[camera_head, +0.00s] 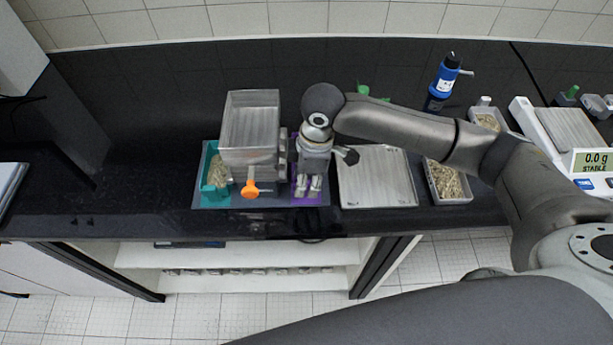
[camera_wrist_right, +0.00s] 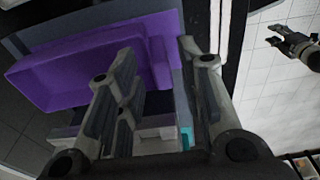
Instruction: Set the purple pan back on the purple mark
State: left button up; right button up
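The purple pan (camera_wrist_right: 90,62) fills the upper left of the right wrist view, with a raised end wall or tab (camera_wrist_right: 158,62) near my fingertips. In the head view only purple edges (camera_head: 297,194) show under my right gripper (camera_head: 309,186), at the right of the sieve machine. My right gripper (camera_wrist_right: 165,50) points down with its fingers apart, the purple tab between or just beyond them; contact is not clear. The purple mark cannot be told from the pan. My left gripper (camera_wrist_right: 268,36) hangs over the floor, its fingers seemingly apart.
A metal tray (camera_head: 376,180) and a grain-filled tray (camera_head: 447,184) lie to the right. A blue bottle (camera_head: 441,82) and scale (camera_head: 566,135) stand beyond.

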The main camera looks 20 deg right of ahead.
jog(key=shift+r, duration=0.5)
notch_tip(320, 180, up, 12)
jog(key=d+b, duration=0.1)
jog(key=b, duration=0.1)
jog(key=shift+s+d, duration=0.2)
